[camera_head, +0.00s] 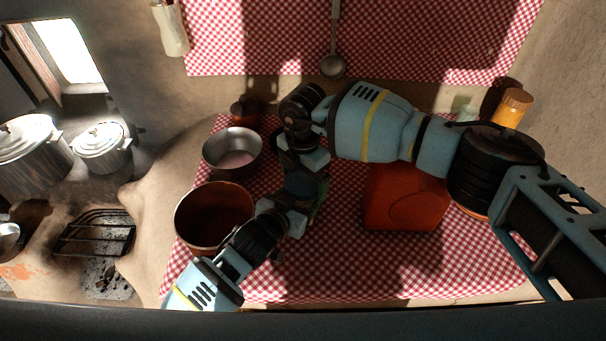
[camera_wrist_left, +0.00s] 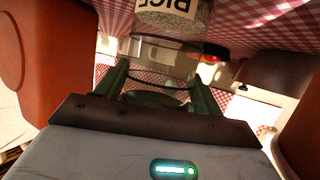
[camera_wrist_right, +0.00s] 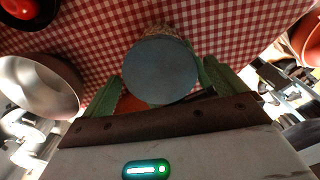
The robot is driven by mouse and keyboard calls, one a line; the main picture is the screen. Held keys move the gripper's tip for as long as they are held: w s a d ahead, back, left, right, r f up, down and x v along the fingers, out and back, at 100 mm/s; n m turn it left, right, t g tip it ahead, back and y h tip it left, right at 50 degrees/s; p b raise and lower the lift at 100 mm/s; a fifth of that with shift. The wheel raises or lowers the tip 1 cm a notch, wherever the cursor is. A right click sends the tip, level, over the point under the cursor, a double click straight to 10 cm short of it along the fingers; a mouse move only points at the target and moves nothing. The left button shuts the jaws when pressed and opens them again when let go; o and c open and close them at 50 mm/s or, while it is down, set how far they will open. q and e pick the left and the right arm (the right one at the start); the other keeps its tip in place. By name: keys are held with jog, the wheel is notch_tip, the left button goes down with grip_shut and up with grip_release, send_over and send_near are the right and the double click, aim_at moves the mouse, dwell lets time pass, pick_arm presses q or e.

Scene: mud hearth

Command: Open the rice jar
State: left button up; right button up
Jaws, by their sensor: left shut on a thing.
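The rice jar shows in the left wrist view as a clear glass body (camera_wrist_left: 165,58) with an upside-down RICE label (camera_wrist_left: 166,10). My left gripper (camera_wrist_left: 157,82) is shut on the jar. The jar's round blue-grey lid (camera_wrist_right: 160,70) faces the right wrist camera. My right gripper (camera_wrist_right: 162,85) is over the lid, its green fingers spread on either side of it; whether they touch the lid is unclear. In the head view my left gripper (camera_head: 312,204) and right gripper (camera_head: 308,180) meet above the cloth and hide most of the jar.
A brown pot (camera_head: 214,206) and a steel bowl (camera_head: 232,150) stand left of the grippers on the checked cloth (camera_head: 330,270). A small red-brown pot (camera_head: 245,110) is behind. A red-orange container (camera_head: 405,205) stands to the right, under my right arm. An orange-lidded jar (camera_head: 512,108) is at the back right.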

jog(key=c, duration=0.9)
jog(key=n, duration=1.2)
jog(key=shift+n, duration=0.4)
jog(key=n, duration=0.4)
jog(key=shift+r, duration=0.1)
jog(key=o, duration=1.1)
jog(key=shift+c, duration=0.2)
jog(key=shift+s+a, duration=0.1)
jog(key=shift+a, duration=0.05)
